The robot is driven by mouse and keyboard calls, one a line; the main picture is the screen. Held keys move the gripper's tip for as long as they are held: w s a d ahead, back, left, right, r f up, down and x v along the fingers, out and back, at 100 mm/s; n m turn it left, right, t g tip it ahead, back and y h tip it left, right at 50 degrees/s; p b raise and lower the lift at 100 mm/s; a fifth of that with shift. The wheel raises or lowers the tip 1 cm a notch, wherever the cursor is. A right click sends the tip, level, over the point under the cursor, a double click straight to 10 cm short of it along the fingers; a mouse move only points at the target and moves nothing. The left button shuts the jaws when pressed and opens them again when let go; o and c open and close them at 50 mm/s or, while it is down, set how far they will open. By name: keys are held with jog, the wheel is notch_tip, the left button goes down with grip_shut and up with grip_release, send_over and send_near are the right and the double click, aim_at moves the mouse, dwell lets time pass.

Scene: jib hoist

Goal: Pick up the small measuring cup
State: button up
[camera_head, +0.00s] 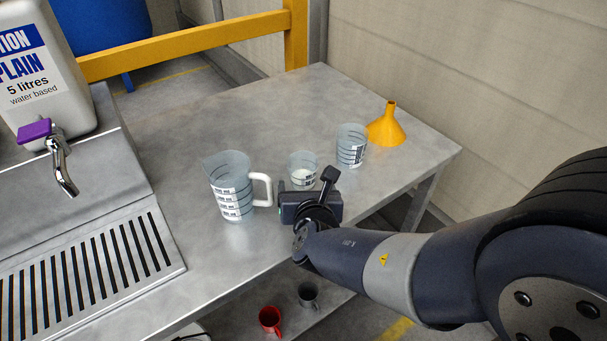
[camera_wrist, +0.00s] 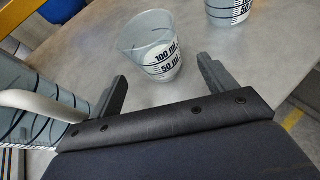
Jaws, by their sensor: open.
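The small measuring cup (camera_head: 302,170) is clear, with dark markings, and stands upright on the metal table. In the wrist view the same small cup (camera_wrist: 150,48) shows 50 ml and 100 ml marks and lies ahead of the fingertips, roughly between their lines. My gripper (camera_wrist: 160,75) is open and empty, one finger to each side, apart from the cup. In the head view my gripper (camera_head: 308,192) is just in front of the cup, and its body hides the cup's lower edge.
A large measuring jug (camera_head: 228,190) with a white handle stands close on the left; its handle (camera_wrist: 40,102) is near my left finger. A medium measuring cup (camera_head: 351,147) and a yellow funnel (camera_head: 387,126) stand to the right. A drip tray (camera_head: 90,270) is at left.

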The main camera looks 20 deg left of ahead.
jog(key=shift+r+x, duration=0.15)
jog(key=shift+x, duration=1.4)
jog(key=shift+r+x, duration=0.2)
jog(key=shift+x, duration=1.3)
jog(key=shift+a, duration=0.1)
jog(key=shift+c, duration=0.5)
jog(key=c, duration=1)
jog(key=shift+r, duration=0.1)
